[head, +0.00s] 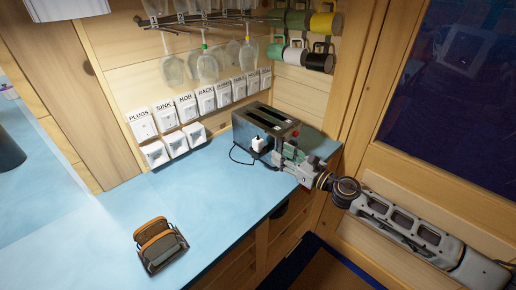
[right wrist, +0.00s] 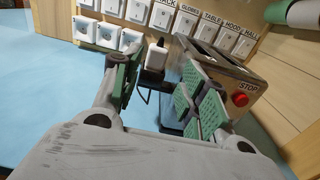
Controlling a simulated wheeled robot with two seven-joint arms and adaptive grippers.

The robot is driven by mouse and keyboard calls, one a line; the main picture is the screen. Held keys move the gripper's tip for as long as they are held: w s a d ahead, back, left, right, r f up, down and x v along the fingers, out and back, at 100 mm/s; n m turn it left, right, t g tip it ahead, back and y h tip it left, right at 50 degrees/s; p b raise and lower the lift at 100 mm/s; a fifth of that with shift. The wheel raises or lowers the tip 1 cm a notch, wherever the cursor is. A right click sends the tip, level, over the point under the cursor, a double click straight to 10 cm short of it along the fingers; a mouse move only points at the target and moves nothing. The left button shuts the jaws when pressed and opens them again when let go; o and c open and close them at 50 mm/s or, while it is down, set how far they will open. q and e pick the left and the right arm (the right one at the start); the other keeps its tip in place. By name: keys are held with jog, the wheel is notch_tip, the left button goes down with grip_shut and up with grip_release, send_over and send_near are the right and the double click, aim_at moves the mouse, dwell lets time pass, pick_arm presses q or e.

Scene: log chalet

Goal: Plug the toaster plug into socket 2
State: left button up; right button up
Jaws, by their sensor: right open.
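The white toaster plug (head: 257,144) stands beside the toaster, with a dark cord running along the blue worktop. In the right wrist view the plug (right wrist: 156,57) shows upright, between and just beyond my fingertips. My right gripper (head: 274,150) is open beside the toaster; its green-padded fingers (right wrist: 162,72) spread either side of the plug, with no grip seen. The metal toaster (head: 285,133) has a red stop button. My left gripper is out of view.
A row of labelled switches (head: 186,106) runs above the sockets. Glasses (head: 207,66) and mugs (head: 298,20) hang above. A brown holder (head: 160,245) stands near the worktop's front left. The blue worktop (head: 195,190) is clear between it and the sockets.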

aim_at(261, 142)
jog(key=shift+p+x, duration=0.8)
jog(key=shift+x, duration=2.7)
jog(key=shift+w+a, duration=0.1)
jog(key=shift+a, duration=0.05)
jog(key=shift+r+p+x, duration=0.2)
jog(key=shift+p+x, duration=0.3)
jog(key=shift+x, duration=1.95)
jog(key=shift+f, duration=0.1)
jog(key=c, duration=0.8)
